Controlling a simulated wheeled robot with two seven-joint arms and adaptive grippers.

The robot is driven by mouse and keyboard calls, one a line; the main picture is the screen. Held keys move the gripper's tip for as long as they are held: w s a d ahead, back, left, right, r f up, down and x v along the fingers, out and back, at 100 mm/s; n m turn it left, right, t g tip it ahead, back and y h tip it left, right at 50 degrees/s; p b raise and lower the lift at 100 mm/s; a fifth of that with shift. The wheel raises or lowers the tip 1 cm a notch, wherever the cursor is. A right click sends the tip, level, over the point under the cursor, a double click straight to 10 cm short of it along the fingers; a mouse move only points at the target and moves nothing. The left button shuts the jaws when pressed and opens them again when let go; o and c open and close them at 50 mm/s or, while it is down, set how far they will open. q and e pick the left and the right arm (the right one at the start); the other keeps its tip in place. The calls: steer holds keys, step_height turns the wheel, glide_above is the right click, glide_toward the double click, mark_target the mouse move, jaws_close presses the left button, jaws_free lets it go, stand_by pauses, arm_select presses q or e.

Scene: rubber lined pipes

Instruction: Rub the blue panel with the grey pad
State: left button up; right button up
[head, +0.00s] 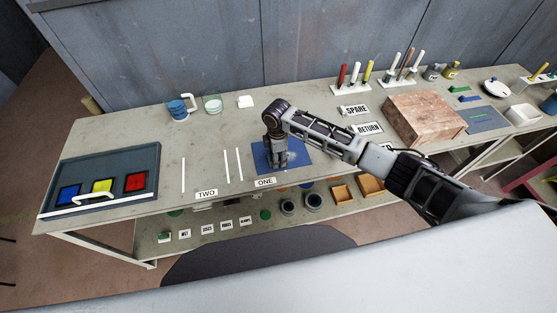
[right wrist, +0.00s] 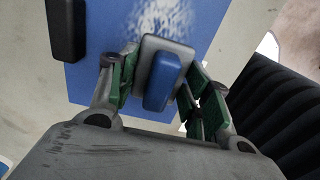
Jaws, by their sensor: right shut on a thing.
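The blue panel (head: 299,154) lies flat on the table near the front edge, behind the label ONE. In the right wrist view the blue panel (right wrist: 105,28) carries a speckled whitish patch beside the pad. My right gripper (head: 277,160) points down over the panel. In the right wrist view my right gripper (right wrist: 155,85) is shut on the grey pad (right wrist: 148,52) by its blue grip block. The pad is over the panel; whether it touches is hard to tell. In the head view the gripper hides the pad. My left gripper is not in view.
A dark block (right wrist: 66,30) shows at the panel's edge in the wrist view. A tray with coloured squares (head: 130,160) stands at left. White strips (head: 227,166) lie left of the panel. A brownish box (head: 425,118) and the RETURN label (head: 369,128) are to the right.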

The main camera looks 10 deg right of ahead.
steer(key=shift+o, duration=0.2)
steer(key=shift+w, duration=0.35)
steer(key=shift+w+b, duration=0.75)
steer(key=shift+w, duration=1.05)
steer(key=shift+c, duration=0.2)
steer(key=shift+r, duration=0.15)
steer(key=shift+r+p, duration=1.1)
steer(key=shift+p, duration=0.2)
steer(key=shift+r, duration=1.8)
steer(key=shift+r, duration=1.5)
